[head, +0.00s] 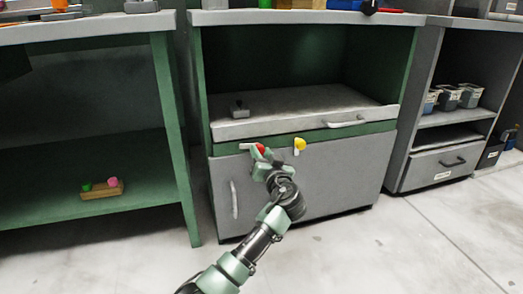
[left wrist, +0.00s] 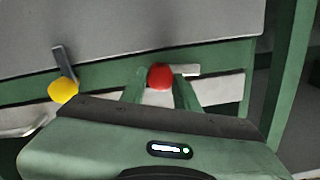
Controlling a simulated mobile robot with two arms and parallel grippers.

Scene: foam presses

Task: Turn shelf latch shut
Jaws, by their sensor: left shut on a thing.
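A red latch knob (head: 260,148) sits on the green rail between the pull-out shelf and the grey door of the middle cabinet. It also shows in the left wrist view (left wrist: 160,76), with a pale bar (left wrist: 186,70) lying level beside it. My left gripper (head: 262,157) is shut on the red knob, a finger on each side of it in the left wrist view. A yellow latch knob (head: 299,143) sits to its right on the same rail, with its bar pointing down over the door. I cannot tell which latch the task calls the shelf latch.
The pull-out shelf (head: 290,108) has a bar handle and carries a small grey block (head: 238,109). The grey door (head: 330,170) below looks closed. A green bench (head: 80,170) stands left and a grey shelf unit (head: 420,170) right. The floor in front is clear.

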